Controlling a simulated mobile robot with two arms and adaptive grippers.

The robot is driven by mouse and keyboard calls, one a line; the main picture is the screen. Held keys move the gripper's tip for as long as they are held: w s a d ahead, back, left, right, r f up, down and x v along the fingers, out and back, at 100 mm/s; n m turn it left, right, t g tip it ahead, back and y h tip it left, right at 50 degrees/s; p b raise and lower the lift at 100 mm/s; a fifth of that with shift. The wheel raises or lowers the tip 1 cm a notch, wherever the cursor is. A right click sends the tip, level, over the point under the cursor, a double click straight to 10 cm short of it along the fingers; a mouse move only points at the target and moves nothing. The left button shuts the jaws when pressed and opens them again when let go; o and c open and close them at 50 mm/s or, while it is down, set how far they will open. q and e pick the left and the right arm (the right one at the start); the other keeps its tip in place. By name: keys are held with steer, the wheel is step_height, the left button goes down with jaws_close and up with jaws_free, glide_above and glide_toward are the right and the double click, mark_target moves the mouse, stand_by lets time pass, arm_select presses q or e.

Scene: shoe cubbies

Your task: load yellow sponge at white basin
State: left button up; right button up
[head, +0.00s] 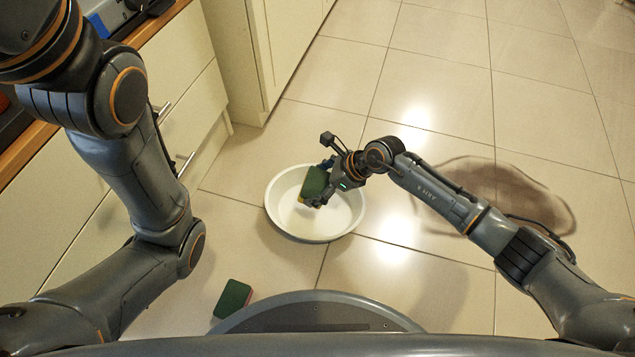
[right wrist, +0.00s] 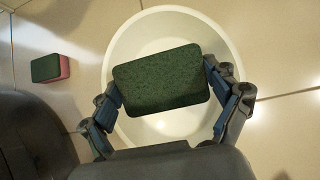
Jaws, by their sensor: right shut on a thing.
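The yellow sponge (head: 314,183) shows mostly its dark green scouring face, with a bit of yellow at its lower edge in the head view. My right gripper (head: 323,186) is shut on it. In the right wrist view the sponge (right wrist: 160,80) lies between the two fingers of the gripper (right wrist: 165,98), green face toward the camera. The white basin (head: 345,226) stands on the floor. The sponge is held over the basin, and in the right wrist view the basin rim (right wrist: 118,50) surrounds it. My left gripper is out of view.
Another green-faced sponge (head: 232,299) lies on the floor near my base; its side looks pinkish in the right wrist view (right wrist: 50,68). Cream cabinets (head: 180,90) with handles line the left. The tiled floor right of the basin is open.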

mark_target(317, 193)
step_height(317, 193, down, 4)
steer(key=b, duration=0.2)
steer(key=shift+b, duration=0.3)
steer(key=shift+f+b, duration=1.5)
steer(key=shift+f, duration=0.6)
